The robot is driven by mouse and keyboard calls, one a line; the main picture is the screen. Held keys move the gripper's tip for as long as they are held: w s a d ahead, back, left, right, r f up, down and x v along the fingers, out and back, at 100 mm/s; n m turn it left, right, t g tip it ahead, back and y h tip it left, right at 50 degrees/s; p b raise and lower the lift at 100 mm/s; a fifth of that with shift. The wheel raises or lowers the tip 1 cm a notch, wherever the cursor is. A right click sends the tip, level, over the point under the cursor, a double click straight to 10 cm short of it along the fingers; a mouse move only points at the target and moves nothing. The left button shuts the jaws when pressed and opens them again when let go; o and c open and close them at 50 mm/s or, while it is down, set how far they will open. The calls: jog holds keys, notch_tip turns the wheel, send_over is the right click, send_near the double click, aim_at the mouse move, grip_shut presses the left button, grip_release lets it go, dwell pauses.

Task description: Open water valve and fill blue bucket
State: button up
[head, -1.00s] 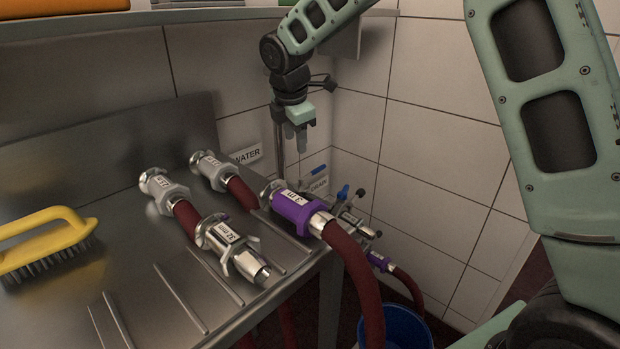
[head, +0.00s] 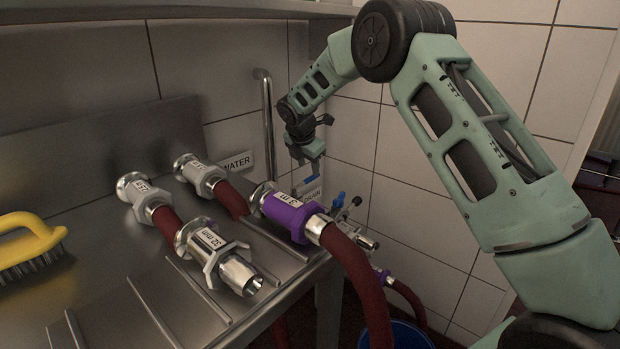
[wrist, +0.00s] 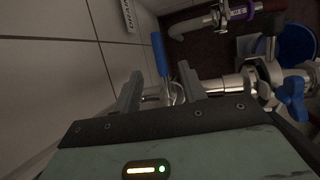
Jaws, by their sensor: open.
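My gripper (head: 309,163) is open and empty beside the wall, just above the pipe fittings. In the wrist view its fingers (wrist: 160,84) stand on either side of a blue lever handle (wrist: 160,54), with no clear contact. The blue lever also shows in the head view (head: 312,180), just under the gripper. A second, blue wing-shaped valve handle (wrist: 292,98) sits on the metal pipework to the right; it shows in the head view (head: 338,200) too. Which handle is the water valve I cannot tell. The blue bucket (head: 402,336) stands on the floor below, partly cut off, and shows at the wrist view's upper right (wrist: 298,42).
A WATER sign (head: 238,162) and a DRAIN sign (head: 309,193) are on the tiled wall. Dark red hoses with metal and purple couplings (head: 284,213) lie on the steel counter (head: 120,285). A yellow brush (head: 28,240) lies at left. A vertical pipe (head: 266,120) runs up the wall.

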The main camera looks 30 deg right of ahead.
aim_at(311, 176)
jog(key=x, duration=0.5)
jog(key=shift+b, duration=0.3)
grip_shut()
